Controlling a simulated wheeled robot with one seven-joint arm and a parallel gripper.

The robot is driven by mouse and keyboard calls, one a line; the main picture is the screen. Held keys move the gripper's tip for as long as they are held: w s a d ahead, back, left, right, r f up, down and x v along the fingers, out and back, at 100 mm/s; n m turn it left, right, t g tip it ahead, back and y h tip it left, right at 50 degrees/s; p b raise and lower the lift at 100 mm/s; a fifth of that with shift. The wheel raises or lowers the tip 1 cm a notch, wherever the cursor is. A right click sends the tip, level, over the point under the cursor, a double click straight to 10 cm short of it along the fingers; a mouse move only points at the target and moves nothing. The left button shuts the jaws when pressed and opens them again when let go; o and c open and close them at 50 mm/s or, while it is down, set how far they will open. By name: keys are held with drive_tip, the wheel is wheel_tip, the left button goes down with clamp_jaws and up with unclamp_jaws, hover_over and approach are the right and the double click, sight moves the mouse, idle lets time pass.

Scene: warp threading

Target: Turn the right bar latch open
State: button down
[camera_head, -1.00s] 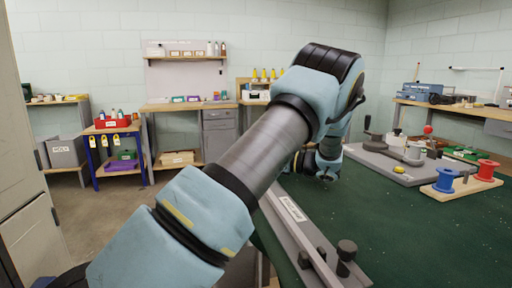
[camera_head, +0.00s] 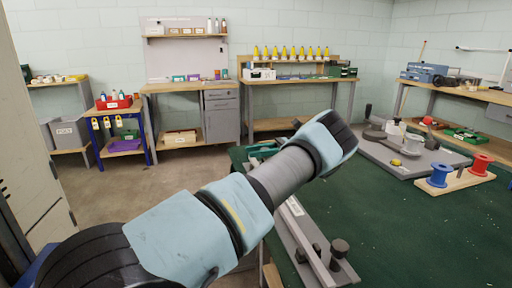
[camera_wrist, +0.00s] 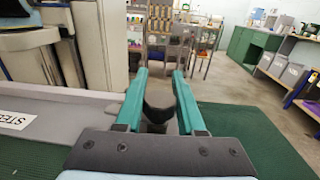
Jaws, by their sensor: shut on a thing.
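In the wrist view my gripper (camera_wrist: 159,76) has its two teal fingers on either side of a dark rounded knob (camera_wrist: 158,102), which appears to be a latch knob; its lower part is hidden by the gripper body. A grey bar with a white label (camera_wrist: 70,112) runs off to the left of the fingers. In the head view the grey labelled bar (camera_head: 296,220) lies along the near edge of the green table, with a dark round knob (camera_head: 339,247) at its near end.
A grey board with a crank device (camera_head: 375,150) stands at the back right of the green tabletop (camera_head: 385,220). A blue spool (camera_head: 440,174) and a red spool (camera_head: 480,165) stand on a wooden base. The middle of the tabletop is clear. Shelves and benches line the walls.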

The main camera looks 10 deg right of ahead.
drive_tip(key=shift+g, duration=0.3)
drive_tip(key=c, duration=0.5)
unclamp_jaws()
